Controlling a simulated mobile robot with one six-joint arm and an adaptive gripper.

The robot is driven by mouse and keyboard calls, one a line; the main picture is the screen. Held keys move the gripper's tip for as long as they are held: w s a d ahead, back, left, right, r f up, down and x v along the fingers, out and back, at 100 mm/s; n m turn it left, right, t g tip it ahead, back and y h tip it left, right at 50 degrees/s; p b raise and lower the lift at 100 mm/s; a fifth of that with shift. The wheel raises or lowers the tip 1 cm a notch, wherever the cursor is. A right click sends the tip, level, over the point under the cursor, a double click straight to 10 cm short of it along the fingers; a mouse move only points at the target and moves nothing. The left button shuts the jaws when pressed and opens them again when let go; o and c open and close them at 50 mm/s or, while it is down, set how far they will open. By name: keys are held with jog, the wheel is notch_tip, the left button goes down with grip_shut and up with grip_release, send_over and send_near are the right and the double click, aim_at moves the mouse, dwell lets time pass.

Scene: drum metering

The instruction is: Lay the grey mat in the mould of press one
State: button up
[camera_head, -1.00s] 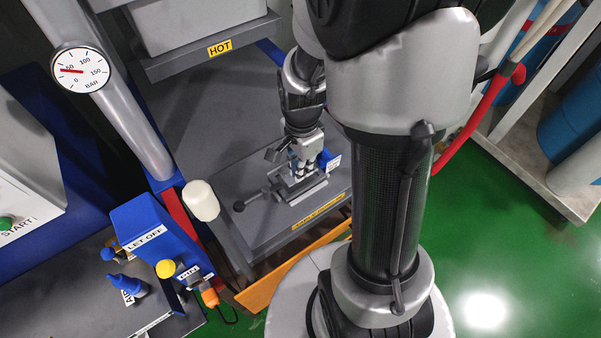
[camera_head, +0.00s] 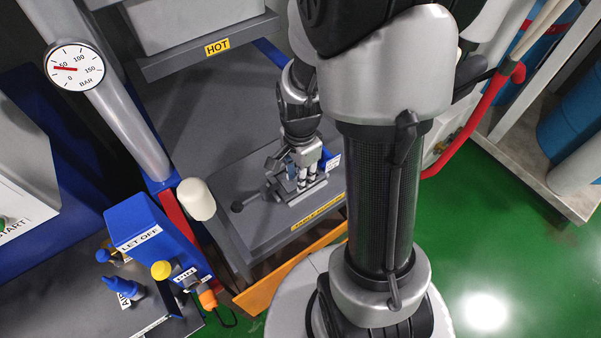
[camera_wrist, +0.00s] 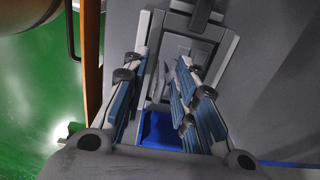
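The mould of the press (camera_head: 307,193) is a small grey metal tray with a dark handle on its left, on the lower bed below the HOT plate. It also shows in the wrist view (camera_wrist: 226,48). My gripper (camera_head: 297,178) points down just above the mould. In the wrist view my gripper (camera_wrist: 163,105) has its blue-padded fingers spread wide, with nothing clearly held between them. Grey surfaces show in and around the mould, but I cannot tell the grey mat apart from them.
A small blue block with a white label (camera_head: 331,161) is beside the mould. The HOT plate (camera_head: 190,62) overhangs the bed. A pale knob on a lever (camera_head: 197,199) stands at the bed's left. A blue LET OFF box (camera_head: 152,231) is at lower left; a pressure gauge (camera_head: 76,67) is at upper left.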

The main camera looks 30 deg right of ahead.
notch_tip(320, 180, up, 11)
jog(key=p, duration=0.4)
jog(key=s+a+r+n+t, duration=0.2)
jog(key=s+a+r+n, duration=0.3)
jog(key=r+n, duration=0.2)
jog(key=s+a+r+n+t, duration=0.2)
jog(key=s+a+r+n, duration=0.3)
jog(key=r+n, duration=0.3)
jog(key=shift+s+a+n+t, duration=0.15)
jog(key=shift+s+n+t, duration=0.3)
jog(key=shift+n, duration=0.85)
jog(key=shift+s, duration=0.15)
